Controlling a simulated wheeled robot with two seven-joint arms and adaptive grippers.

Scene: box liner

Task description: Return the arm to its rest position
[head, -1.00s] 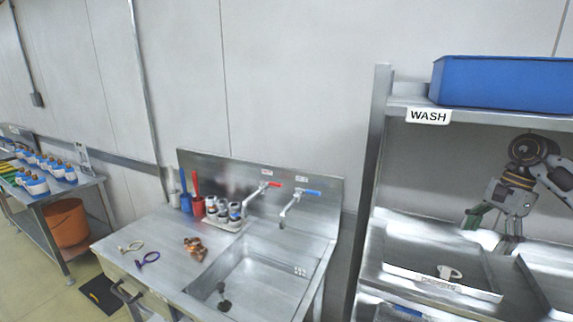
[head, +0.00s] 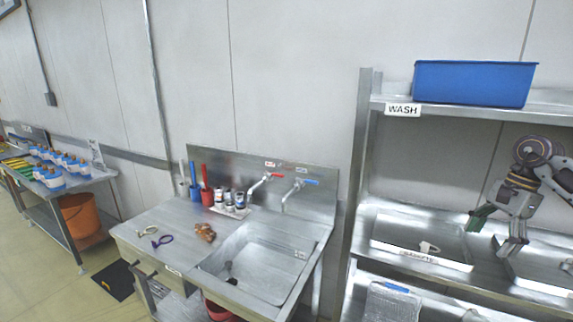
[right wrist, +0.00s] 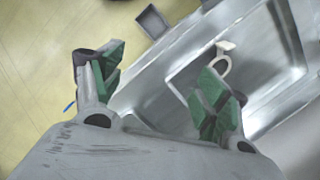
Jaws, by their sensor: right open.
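My right gripper (head: 497,232) is at the right of the head view, in front of the metal shelf's tray level. Its fingers are spread, with green pads and nothing between them. The right wrist view also shows the open fingers (right wrist: 160,75), above and apart from a metal tray (right wrist: 262,62). My left gripper is not in view.
The metal rack (head: 362,170) has an upright left of my arm. A blue bin (head: 472,84) sits on its upper shelf, labelled WASH. A sink table (head: 150,222) with taps stands left. A bottle table (head: 85,178) and orange bucket (head: 80,215) stand farther left.

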